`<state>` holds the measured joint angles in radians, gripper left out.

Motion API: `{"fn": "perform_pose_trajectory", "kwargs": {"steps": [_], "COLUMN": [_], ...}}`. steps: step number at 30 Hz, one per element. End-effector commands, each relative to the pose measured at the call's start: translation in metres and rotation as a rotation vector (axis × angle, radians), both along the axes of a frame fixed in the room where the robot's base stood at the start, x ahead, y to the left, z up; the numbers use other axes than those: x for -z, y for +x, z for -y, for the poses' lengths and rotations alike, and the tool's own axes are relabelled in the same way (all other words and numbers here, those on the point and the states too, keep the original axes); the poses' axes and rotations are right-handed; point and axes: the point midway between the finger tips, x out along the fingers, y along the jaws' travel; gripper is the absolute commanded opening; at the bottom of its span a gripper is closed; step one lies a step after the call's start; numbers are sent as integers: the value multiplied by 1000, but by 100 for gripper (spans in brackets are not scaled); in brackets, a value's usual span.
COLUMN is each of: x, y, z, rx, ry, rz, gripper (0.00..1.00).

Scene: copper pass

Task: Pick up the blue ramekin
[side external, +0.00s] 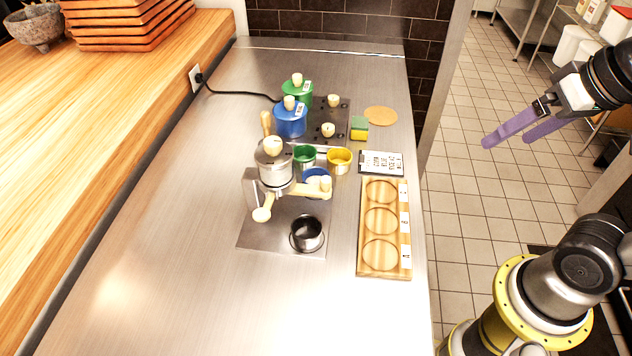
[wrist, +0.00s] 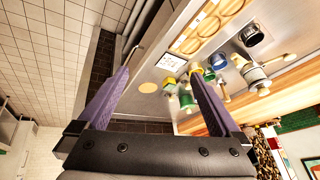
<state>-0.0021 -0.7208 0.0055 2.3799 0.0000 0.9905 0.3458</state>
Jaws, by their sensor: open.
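The blue ramekin (side external: 317,175) sits on the steel counter in the side external view. It is partly hidden by the cream-handled parts of the metal coffee device (side external: 274,168). The green ramekin (side external: 305,155) is behind it, and the yellow ramekin (side external: 339,160) is behind and to its right. My gripper (side external: 507,139) is open and empty, with purple fingers, up over the floor side right of the counter, well apart from the ramekins. In the wrist view my gripper (wrist: 159,70) is spread, with the ramekins small and far beyond the right finger, partly covered by it.
Blue (side external: 290,121) and green (side external: 301,93) lidded pots stand at the back. A sponge (side external: 359,130), a round cork mat (side external: 380,115) and a lettered sign (side external: 381,163) are near. A wooden board with three rings (side external: 364,263) and a black cup (side external: 307,233) lie in front. The front counter is clear.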

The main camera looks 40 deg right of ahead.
Motion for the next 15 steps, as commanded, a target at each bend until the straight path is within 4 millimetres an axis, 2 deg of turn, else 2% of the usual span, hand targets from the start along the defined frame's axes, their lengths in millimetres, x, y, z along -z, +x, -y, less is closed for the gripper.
{"fn": "perform_pose_trajectory", "kwargs": {"steps": [3, 9, 12, 15], "x": [-26, -57, -63, -61], "y": [26, 84, 120, 156], "z": [-5, -23, -39, -59], "rx": [128, 322, 408, 478], "ry": [77, 183, 219, 236], "rz": [-29, -117, -173, -230], "gripper": [100, 100, 100, 100]}}
